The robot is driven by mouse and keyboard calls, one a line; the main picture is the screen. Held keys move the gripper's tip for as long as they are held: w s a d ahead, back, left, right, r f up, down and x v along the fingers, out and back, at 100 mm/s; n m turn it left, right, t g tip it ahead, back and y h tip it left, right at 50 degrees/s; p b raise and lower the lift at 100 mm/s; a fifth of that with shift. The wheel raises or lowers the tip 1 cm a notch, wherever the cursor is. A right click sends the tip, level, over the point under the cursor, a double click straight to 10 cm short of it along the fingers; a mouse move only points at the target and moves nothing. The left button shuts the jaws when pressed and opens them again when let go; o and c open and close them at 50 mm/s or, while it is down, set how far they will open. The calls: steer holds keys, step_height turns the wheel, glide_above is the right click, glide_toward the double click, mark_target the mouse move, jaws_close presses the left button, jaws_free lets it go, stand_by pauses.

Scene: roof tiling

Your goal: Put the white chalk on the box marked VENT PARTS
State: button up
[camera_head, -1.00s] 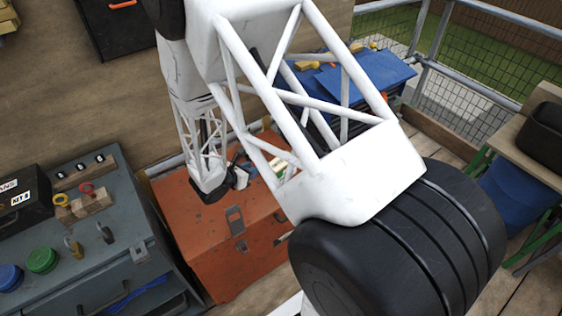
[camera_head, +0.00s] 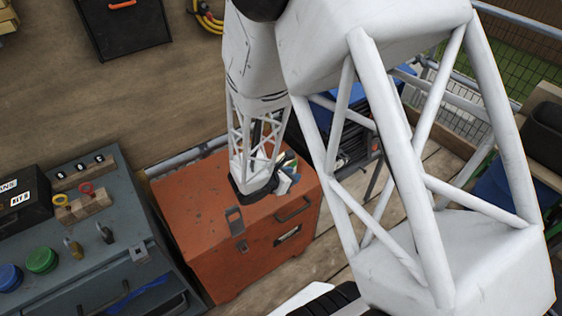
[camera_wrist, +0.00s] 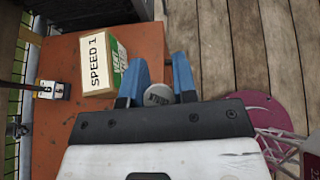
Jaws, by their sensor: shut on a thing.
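My gripper (camera_wrist: 158,62) has two blue fingers in the wrist view, shut on a round pale grey-white thing (camera_wrist: 158,95). It bears dark letters I cannot read fully; I cannot tell whether it is the white chalk. Left of the fingers, a small box (camera_wrist: 95,65) stands on an orange chest (camera_wrist: 58,145). Its pale face reads SPEED 1, and its green side has partly hidden lettering. I cannot make out the words VENT PARTS. In the head view my gripper is over the right part of the chest (camera_head: 190,215), its fingers mostly hidden by my arm.
A small black-and-white thing (camera_wrist: 54,90) sits at the chest's left edge. A purple round thing (camera_wrist: 272,115) is right of the gripper. A grey case (camera_head: 95,235) with green and blue lids stands left of the chest. Wooden boards (camera_wrist: 235,45) lie beside it.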

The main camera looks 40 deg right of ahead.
steer(key=shift+s+d, duration=0.1)
steer(key=shift+s, duration=0.3)
steer(key=shift+w, duration=0.1)
steer(key=w+d, duration=0.2)
steer(key=w, duration=0.2)
steer(key=w+d+f, duration=0.1)
steer(key=w+d, duration=0.1)
steer(key=w, duration=0.3)
steer(key=w+d, duration=0.3)
steer(key=w, duration=0.2)
steer(key=shift+w+f, duration=0.15)
steer(key=shift+f, duration=0.05)
steer(key=shift+f, duration=0.15)
steer(key=shift+f, duration=1.6)
steer(key=shift+f, duration=0.15)
steer(key=o, duration=0.9)
